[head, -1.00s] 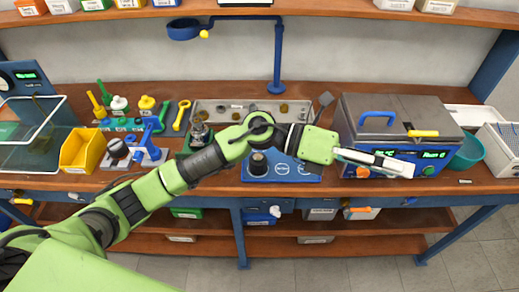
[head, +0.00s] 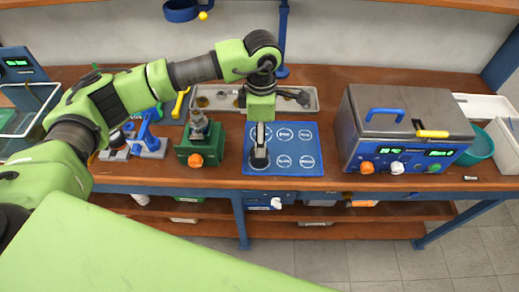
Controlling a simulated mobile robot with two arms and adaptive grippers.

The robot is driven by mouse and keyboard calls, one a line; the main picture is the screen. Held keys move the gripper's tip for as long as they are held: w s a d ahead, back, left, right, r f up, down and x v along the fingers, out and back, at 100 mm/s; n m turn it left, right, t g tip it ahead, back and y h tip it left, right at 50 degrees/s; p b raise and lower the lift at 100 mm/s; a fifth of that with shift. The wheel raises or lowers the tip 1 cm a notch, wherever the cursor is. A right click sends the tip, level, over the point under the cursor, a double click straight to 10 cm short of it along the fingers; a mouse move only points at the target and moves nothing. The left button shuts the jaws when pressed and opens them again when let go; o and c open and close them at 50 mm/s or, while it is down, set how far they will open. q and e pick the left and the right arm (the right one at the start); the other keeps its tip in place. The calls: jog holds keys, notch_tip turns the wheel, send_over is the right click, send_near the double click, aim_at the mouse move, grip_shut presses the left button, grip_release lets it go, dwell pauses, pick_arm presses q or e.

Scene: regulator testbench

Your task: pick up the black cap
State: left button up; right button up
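The black cap (head: 259,161) appears to be the dark round piece on the blue mat with white circles (head: 310,158), at its left side. My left gripper (head: 261,147) points straight down over it, with its fingertips at or just above the piece. The fingers show edge-on, so I cannot tell whether they are open, shut or touching it. My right gripper is not in view.
A green fixture (head: 201,150) with an orange knob stands left of the mat. A grey metal tray (head: 222,101) with small parts lies behind it. A grey box with a blue handle (head: 405,135) stands to the right. The mat's right side is clear.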

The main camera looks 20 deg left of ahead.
pick_arm(q)
notch_tip(320, 180, down, 3)
jog(key=shift+w+r, duration=0.1)
jog(key=shift+r, duration=0.05)
jog(key=shift+f+p, duration=0.2)
jog(key=shift+p, duration=0.35)
jog(key=f+p, duration=0.1)
jog(key=f, duration=0.1)
jog(key=f+p, duration=0.1)
jog(key=f, duration=0.1)
jog(key=shift+a+f+p, duration=0.1)
jog(key=shift+a+p, duration=0.15)
jog(key=shift+p, duration=0.05)
jog(key=shift+f, duration=0.3)
jog(key=c, duration=1.2)
